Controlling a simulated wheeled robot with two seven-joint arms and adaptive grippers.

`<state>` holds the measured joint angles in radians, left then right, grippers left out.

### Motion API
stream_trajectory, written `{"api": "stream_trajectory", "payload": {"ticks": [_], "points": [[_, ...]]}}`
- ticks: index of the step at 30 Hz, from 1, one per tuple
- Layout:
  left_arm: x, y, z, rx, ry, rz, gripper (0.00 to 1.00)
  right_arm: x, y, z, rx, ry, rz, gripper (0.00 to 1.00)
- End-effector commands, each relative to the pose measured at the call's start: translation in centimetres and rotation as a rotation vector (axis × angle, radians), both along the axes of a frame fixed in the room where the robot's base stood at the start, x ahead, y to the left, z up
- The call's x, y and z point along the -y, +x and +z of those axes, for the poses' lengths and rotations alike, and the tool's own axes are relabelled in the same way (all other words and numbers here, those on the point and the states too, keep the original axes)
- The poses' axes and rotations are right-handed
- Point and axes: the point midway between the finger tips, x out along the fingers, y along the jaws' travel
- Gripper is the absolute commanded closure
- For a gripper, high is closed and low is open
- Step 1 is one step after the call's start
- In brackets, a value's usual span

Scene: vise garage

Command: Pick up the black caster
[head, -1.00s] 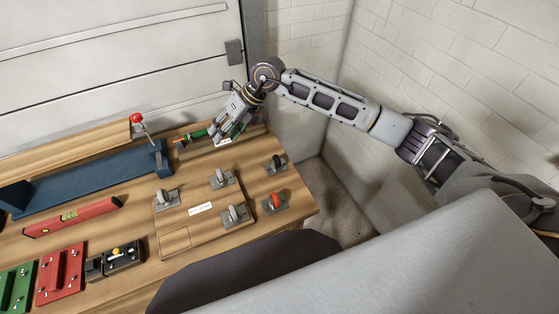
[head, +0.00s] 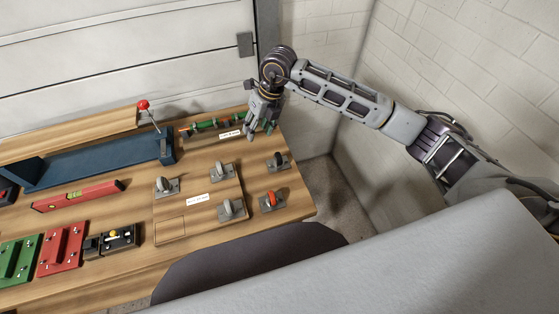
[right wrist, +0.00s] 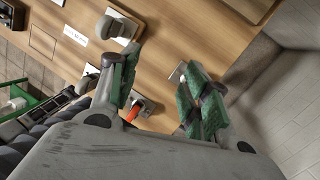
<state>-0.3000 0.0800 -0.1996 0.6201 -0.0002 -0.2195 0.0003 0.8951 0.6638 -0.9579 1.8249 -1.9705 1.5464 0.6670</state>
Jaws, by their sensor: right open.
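The black caster (head: 278,161) stands on its small metal plate near the right edge of the wooden bench in the head view. My right gripper (head: 262,127) is above the bench's back right corner, a little behind and left of the black caster and apart from it. In the right wrist view my right gripper (right wrist: 162,92) has its two green-padded fingers spread, with nothing held between them. I cannot make out the black caster for sure there; a finger may hide it. My left gripper is out of view.
A red caster (head: 271,201) stands just in front of the black one. Several grey casters, including one (head: 222,170), stand to the left around a raised wooden board (head: 200,221). A tool rack (head: 205,126) lies behind. The bench's right edge drops to the floor.

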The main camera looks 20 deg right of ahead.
Motion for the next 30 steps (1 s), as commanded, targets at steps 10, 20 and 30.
{"api": "stream_trajectory", "payload": {"ticks": [10,20,30], "points": [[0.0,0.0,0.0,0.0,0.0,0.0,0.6,3.4,-0.7,-0.7,-0.049,-0.149,-0.097,0.53],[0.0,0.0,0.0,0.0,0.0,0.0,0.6,6.0,-2.3,-0.9,-0.138,-0.26,-0.244,0.53],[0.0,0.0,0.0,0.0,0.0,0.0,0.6,5.9,-2.3,-0.9,-0.14,-0.256,-0.268,0.53]]}}
